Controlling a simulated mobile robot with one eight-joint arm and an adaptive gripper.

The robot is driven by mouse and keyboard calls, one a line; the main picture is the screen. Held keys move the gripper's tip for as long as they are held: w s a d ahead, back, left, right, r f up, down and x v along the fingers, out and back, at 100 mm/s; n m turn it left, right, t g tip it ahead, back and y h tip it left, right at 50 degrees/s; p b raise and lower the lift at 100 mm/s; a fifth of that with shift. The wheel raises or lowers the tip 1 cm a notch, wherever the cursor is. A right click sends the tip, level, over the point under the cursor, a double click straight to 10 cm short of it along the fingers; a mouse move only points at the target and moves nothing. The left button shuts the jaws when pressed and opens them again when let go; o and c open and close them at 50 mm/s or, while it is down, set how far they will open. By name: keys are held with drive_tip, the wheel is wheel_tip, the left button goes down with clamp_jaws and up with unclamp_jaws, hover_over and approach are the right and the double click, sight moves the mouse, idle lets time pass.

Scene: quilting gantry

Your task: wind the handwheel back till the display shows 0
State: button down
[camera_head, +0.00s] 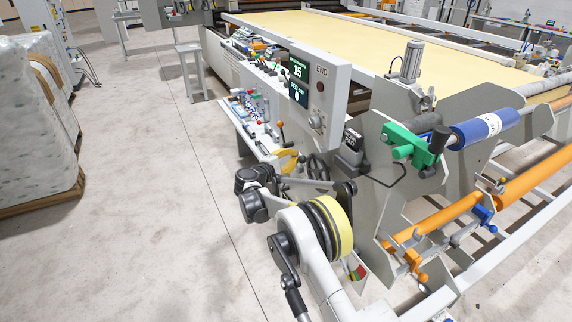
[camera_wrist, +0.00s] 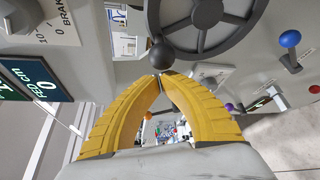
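The handwheel (camera_wrist: 207,28) is a dark grey spoked wheel with a round dark knob (camera_wrist: 160,55) on its rim. In the head view the handwheel (camera_head: 318,166) sits low on the machine's side, partly hidden. My gripper (camera_wrist: 162,75) has two yellow fingers whose tips come together just at the knob; I see no clear gap between them. Whether they touch the knob I cannot tell. In the head view my gripper (camera_head: 290,158) is beside the wheel. The display (camera_head: 299,80) has two parts: the upper reads 15, the lower reads 0. The lower feed display (camera_wrist: 38,78) also reads 0 in the wrist view.
A lever with a blue ball (camera_wrist: 290,40) stands right of the wheel. A tray of small coloured items (camera_head: 252,115) is left of the machine. A green clamp (camera_head: 405,143) and blue roll (camera_head: 485,130) are at right. The floor at left is clear up to a wrapped pallet (camera_head: 38,120).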

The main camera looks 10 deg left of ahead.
sight(302, 159)
drive_tip(key=shift+s+d+r+b, duration=0.25)
drive_tip(key=shift+s+d, duration=0.15)
drive_tip(key=shift+d, duration=0.1)
drive_tip(key=shift+s+d+r+b, duration=0.15)
drive_tip(key=shift+s+d+b, duration=0.05)
drive_tip(key=shift+s+d, duration=0.2)
drive_tip(key=shift+s+d+r, duration=0.1)
drive_tip(key=shift+s+d, duration=0.15)
drive_tip(key=shift+s+d+r, duration=0.2)
drive_tip(key=shift+s+d, duration=0.05)
drive_tip(key=shift+s, duration=0.25)
drive_tip(key=shift+s+d+b, duration=0.2)
drive_tip(key=shift+b, duration=0.1)
drive_tip(key=shift+w, duration=0.1)
